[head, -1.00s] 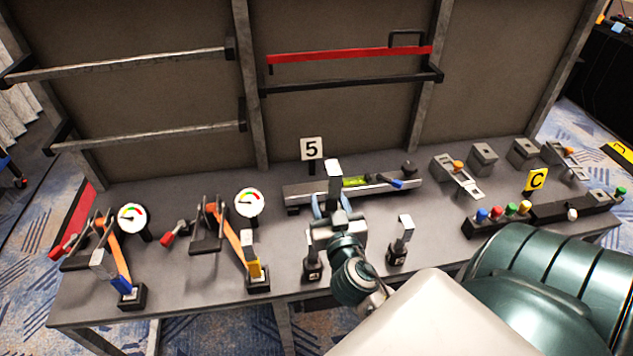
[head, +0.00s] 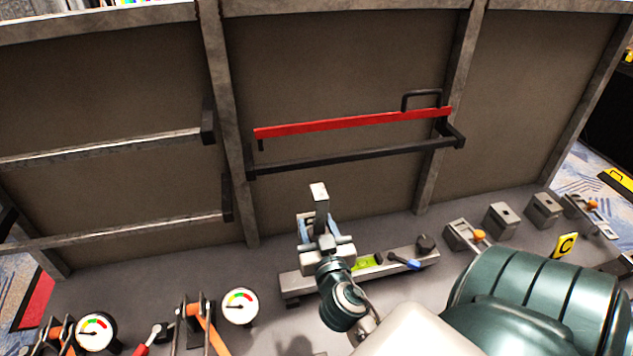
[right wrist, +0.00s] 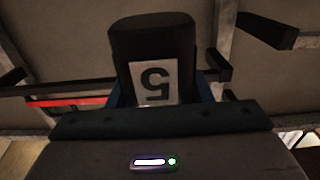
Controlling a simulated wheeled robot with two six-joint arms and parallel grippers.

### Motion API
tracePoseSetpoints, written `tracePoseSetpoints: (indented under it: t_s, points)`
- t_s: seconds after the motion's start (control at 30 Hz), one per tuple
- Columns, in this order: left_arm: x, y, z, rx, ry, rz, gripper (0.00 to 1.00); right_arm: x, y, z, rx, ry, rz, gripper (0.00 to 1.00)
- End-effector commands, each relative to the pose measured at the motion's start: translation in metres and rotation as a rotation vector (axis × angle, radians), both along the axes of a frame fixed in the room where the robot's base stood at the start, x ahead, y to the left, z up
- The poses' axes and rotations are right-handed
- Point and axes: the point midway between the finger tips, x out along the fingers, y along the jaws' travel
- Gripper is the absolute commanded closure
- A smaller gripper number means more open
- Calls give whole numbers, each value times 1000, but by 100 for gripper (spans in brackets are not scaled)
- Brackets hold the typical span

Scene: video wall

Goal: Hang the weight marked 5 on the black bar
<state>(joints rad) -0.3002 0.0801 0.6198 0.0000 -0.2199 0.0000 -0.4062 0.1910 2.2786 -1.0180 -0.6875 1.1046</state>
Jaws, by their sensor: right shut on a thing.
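My right gripper (head: 321,233) is shut on the weight marked 5 and holds it up in front of the back panel. In the right wrist view the weight (right wrist: 152,40) is a dark body with a white label showing a black 5 upside down, between blue fingers. The black bar (head: 350,160) runs across the middle panel, above and behind the weight in the head view, apart from its top. My left gripper is not in view.
A red bar (head: 340,124) runs just above the black bar. Two grey bars (head: 110,148) cross the left panel. A level and other tools lie on a metal rail (head: 300,286) on the bench below. Gauges (head: 240,306) stand front left.

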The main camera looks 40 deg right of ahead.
Motion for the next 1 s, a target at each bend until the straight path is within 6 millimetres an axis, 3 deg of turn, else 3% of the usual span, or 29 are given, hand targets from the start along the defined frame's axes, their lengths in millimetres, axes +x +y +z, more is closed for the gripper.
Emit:
tracePoseSetpoints:
  t_s: [1.0]
  points:
    - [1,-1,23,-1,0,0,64,55,-29,4,-3,-5,2,100]
